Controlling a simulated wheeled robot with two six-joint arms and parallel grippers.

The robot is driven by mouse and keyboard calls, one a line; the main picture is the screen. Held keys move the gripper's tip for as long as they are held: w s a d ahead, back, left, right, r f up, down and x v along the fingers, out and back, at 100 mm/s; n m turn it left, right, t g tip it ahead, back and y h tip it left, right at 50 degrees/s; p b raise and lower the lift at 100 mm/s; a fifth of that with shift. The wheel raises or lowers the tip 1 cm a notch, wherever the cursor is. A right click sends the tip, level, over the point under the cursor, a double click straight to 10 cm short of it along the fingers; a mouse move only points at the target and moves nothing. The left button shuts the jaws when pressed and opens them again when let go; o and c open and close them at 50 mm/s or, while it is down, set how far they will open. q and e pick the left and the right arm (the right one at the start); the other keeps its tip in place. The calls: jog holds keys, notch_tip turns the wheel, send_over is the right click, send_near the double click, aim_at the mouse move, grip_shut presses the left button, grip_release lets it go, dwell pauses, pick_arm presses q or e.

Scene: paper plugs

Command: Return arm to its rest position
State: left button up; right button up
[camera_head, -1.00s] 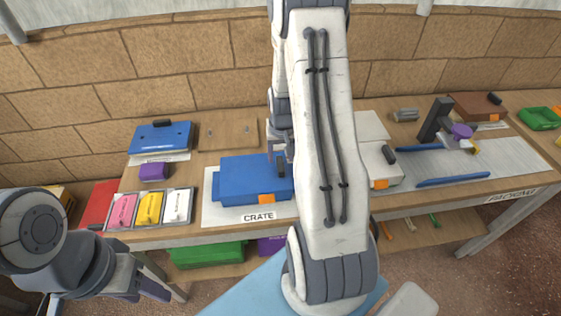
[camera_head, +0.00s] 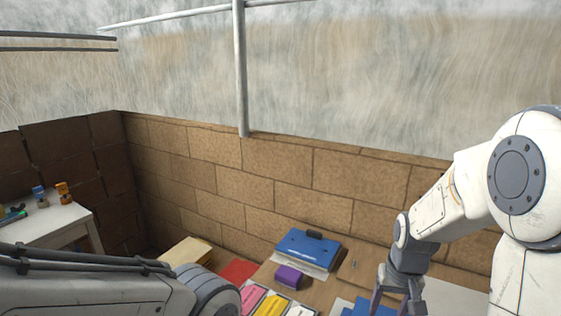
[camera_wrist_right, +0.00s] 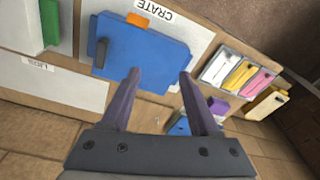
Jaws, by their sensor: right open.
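My right arm comes in from the right in the head view. Its gripper (camera_head: 393,303) points down over the workbench, cut by the bottom edge. In the right wrist view the gripper (camera_wrist_right: 160,76) is open, with nothing between its two fingers. Below the fingers is a blue box (camera_wrist_right: 145,45) with an orange tab, beside the "CRATE" label; the fingertips overlap its edge in the picture, and I cannot tell the gap. A corner of this blue box (camera_head: 370,308) shows in the head view. My left arm crosses the lower left; its gripper is out of view.
On the bench are a blue folder-like box (camera_head: 307,250), a purple block (camera_head: 288,277) and pink, yellow and white pieces (camera_head: 275,303) in a tray. A stone wall (camera_head: 280,190) stands behind. A white side table (camera_head: 45,230) with small bottles is at far left.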

jog(key=s+a+r+n+y, duration=0.1)
jog(key=s+a+r+n, duration=0.15)
jog(key=s+a, duration=0.4)
jog(key=s+a+r+n, duration=0.2)
jog(key=s+a+n, duration=0.1)
jog(key=a, duration=0.6)
jog(key=s+a+n+g, duration=0.1)
jog(key=s+a+n, duration=0.3)
jog(key=s, duration=0.6)
jog(key=shift+s+a+r+n, duration=0.15)
jog(key=shift+a+r+n, duration=0.2)
jog(key=shift+a+r, duration=0.05)
